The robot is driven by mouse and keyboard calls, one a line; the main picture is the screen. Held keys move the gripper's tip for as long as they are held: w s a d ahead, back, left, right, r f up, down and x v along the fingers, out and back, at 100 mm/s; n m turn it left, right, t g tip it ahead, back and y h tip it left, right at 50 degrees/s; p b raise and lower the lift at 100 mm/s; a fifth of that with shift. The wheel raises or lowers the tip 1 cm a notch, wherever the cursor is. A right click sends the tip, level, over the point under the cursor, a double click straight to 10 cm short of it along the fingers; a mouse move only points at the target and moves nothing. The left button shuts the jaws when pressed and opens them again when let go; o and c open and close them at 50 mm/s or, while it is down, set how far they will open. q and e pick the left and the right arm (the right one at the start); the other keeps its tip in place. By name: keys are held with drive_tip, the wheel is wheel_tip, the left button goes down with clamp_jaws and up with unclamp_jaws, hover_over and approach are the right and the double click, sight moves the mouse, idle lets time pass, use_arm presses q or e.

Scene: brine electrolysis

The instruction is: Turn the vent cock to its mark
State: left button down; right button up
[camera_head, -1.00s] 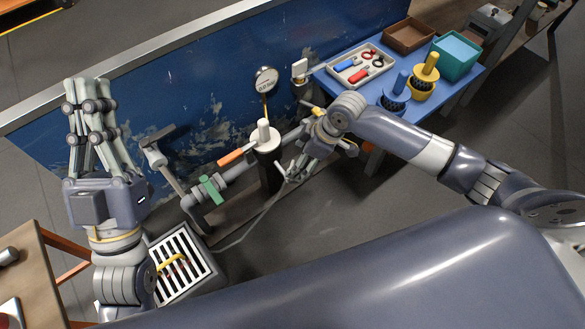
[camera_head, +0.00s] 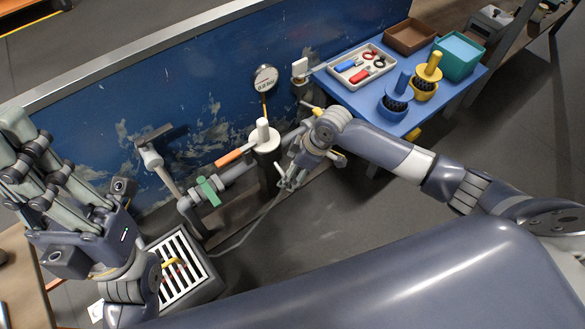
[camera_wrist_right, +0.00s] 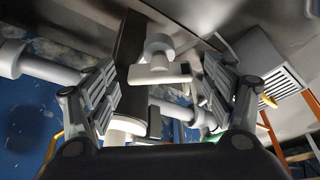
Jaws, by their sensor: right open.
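A pale grey cock handle (camera_wrist_right: 160,72), a short flat bar on a round stem, shows in the right wrist view; it looks like the vent cock. My right gripper (camera_wrist_right: 165,100) is open, with one finger on each side of that bar and gaps to both. In the head view my right gripper (camera_head: 292,172) is at the pipework, right of the white-topped cylinder (camera_head: 264,136), and hides much of the handle. No mark can be made out. My left gripper (camera_head: 28,160) is raised at the far left, away from the pipe; its finger opening is unclear.
The pipe carries an orange lever (camera_head: 234,155) and a green handle (camera_head: 208,190), with a round gauge (camera_head: 265,78) above. A slatted drain box (camera_head: 180,270) stands at the lower left. A blue table (camera_head: 440,97) with a tool tray (camera_head: 388,52) stands at the right.

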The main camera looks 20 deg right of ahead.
drive_tip(key=c, duration=1)
drive_tip(key=shift+c, duration=0.2)
